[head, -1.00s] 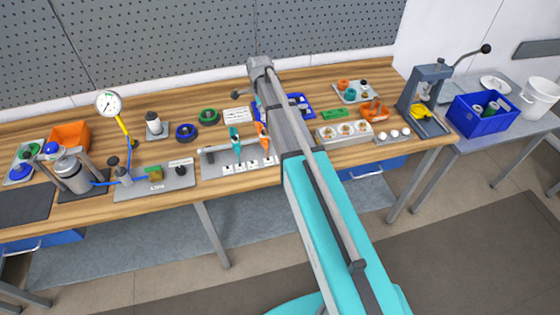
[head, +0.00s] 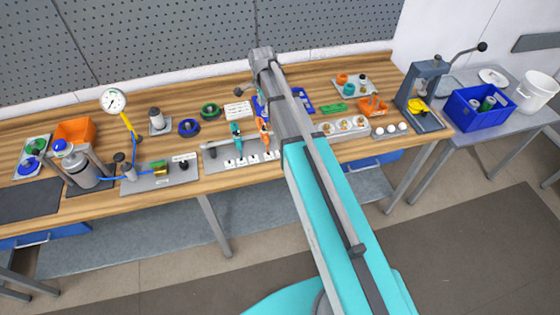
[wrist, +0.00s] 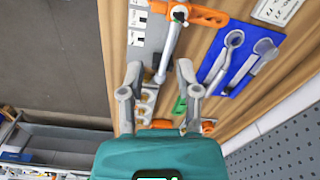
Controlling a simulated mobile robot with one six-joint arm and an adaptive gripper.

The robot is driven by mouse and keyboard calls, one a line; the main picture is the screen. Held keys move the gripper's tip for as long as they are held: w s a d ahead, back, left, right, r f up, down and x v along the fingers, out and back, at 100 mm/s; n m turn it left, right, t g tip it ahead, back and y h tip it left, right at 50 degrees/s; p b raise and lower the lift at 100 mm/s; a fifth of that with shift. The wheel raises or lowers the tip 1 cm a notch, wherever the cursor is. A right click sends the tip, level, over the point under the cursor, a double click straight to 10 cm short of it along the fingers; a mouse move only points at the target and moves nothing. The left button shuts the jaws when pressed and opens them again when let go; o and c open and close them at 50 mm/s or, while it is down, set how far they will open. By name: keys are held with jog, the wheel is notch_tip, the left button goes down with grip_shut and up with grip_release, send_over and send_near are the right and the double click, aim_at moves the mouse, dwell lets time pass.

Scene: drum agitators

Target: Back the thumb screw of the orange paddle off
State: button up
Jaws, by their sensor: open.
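The orange paddle (head: 264,131) stands at the rack plate (head: 215,163) beside the teal paddle (head: 236,131), partly against my arm in the head view. In the wrist view the orange paddle (wrist: 206,16) lies at the top, with a pale round hub and a silver shaft (wrist: 169,48) running down from it. I cannot clearly make out its thumb screw. My gripper (wrist: 160,67) is open, its two fingers apart on either side of the shaft's lower end in the picture. No contact can be told.
A blue tray with tools (wrist: 240,62) lies right of the paddle in the wrist view. A white card (wrist: 276,9) is beyond it. In the head view, a pale block with orange-ringed pieces (head: 345,127) and a lever press (head: 423,95) stand to the right. A dial gauge (head: 114,101) stands left.

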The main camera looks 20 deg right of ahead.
jog(key=s+n, duration=0.8)
jog(key=s, duration=0.3)
jog(key=s+f+n+b, duration=0.6)
jog(key=s+f+b, duration=0.2)
jog(key=f+b, duration=0.1)
jog(key=shift+d+f+b, duration=0.25)
jog(key=shift+f+b, duration=0.15)
dwell(0.5)
